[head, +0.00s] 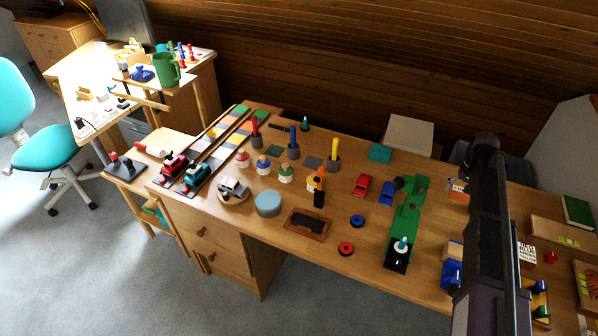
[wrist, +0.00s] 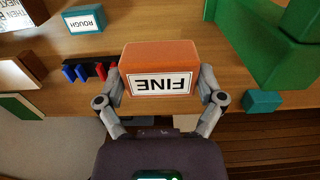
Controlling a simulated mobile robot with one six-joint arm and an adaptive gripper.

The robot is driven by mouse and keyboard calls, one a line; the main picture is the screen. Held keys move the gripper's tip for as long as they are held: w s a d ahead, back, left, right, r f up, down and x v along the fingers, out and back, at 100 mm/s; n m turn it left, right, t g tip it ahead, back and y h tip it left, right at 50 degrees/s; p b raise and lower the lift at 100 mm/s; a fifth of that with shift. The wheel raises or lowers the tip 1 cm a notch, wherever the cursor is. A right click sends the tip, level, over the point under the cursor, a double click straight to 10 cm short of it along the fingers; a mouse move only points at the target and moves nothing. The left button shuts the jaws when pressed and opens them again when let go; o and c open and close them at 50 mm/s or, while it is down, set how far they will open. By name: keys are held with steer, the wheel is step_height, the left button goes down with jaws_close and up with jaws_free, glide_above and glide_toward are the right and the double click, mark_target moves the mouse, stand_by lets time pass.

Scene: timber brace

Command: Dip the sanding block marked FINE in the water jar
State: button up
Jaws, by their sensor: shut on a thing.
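The sanding block marked FINE (wrist: 158,57) is orange with a white label, which reads upside down in the wrist view. My gripper (wrist: 160,85) is shut on it, one finger at each side. In the head view, the orange block (head: 457,190) shows partly beside my dark arm, at the back right of the bench. A teal block marked ROUGH (wrist: 85,20) lies apart from it in the wrist view. A round, pale blue-topped container (head: 267,204) stands at the bench's front left; I cannot tell whether it is the water jar.
A long green piece (head: 405,225) lies left of my arm. Small pots with coloured handles, toy cars and a brown tray (head: 307,224) fill the bench's middle. A card with print (head: 527,252) is right of my arm. A green jug (head: 167,69) stands on the far desk.

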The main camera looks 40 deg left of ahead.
mark_target(461, 190)
step_height(461, 190, up, 14)
steer(key=p, duration=1.3)
steer(key=shift+r, duration=0.25)
steer(key=shift+d, duration=0.15)
